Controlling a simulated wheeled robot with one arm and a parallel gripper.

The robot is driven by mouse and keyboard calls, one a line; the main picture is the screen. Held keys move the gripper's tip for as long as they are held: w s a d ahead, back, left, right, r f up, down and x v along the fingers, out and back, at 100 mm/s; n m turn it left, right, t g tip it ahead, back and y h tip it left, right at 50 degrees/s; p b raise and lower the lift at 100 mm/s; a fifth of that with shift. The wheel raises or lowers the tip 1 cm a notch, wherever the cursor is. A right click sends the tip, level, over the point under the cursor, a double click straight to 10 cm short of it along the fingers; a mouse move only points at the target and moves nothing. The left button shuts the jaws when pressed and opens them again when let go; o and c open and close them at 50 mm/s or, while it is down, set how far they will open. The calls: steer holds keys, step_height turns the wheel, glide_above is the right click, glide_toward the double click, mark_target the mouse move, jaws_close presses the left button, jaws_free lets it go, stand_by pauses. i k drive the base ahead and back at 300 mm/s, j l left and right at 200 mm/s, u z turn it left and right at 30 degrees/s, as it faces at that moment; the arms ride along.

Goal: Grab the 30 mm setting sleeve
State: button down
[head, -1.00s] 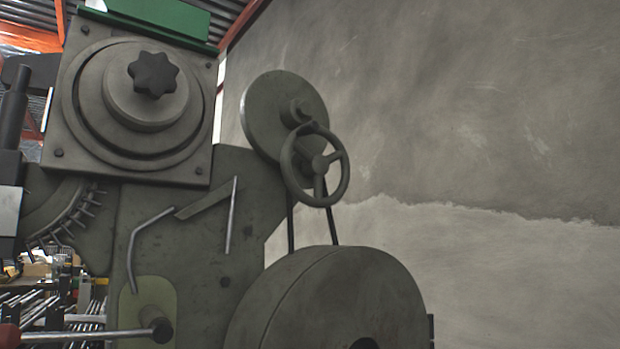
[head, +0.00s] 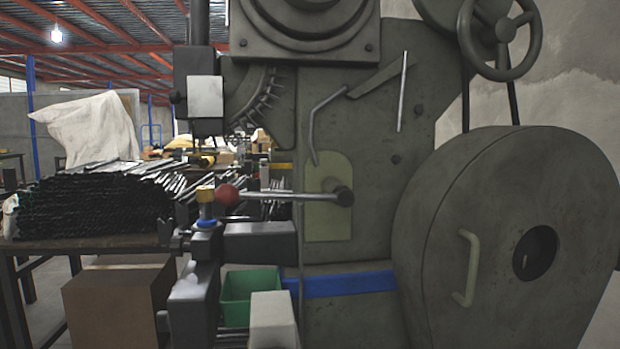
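I cannot make out a sleeve marked 30 mm. A small brass-coloured cylinder (head: 205,194) stands upright at the work point of the grey-green rivet press (head: 370,210), just left of a red ball knob (head: 227,195). A blue ring-like part (head: 207,223) is below the cylinder. I cannot tell whether either is the sleeve. A green bin (head: 248,292) stands low at the front of the press; its contents are hidden from here. My gripper is not in view.
The lever (head: 290,196) with the red knob sticks out leftward from the press. A large round guard (head: 510,235) fills the right. A table with stacked dark metal profiles (head: 95,205) is at left, with a cardboard box (head: 120,300) below. A pale block (head: 273,320) is in front.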

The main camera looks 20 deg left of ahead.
mark_target(207, 195)
steer(key=j+u, duration=0.1)
steer(key=u, duration=1.55)
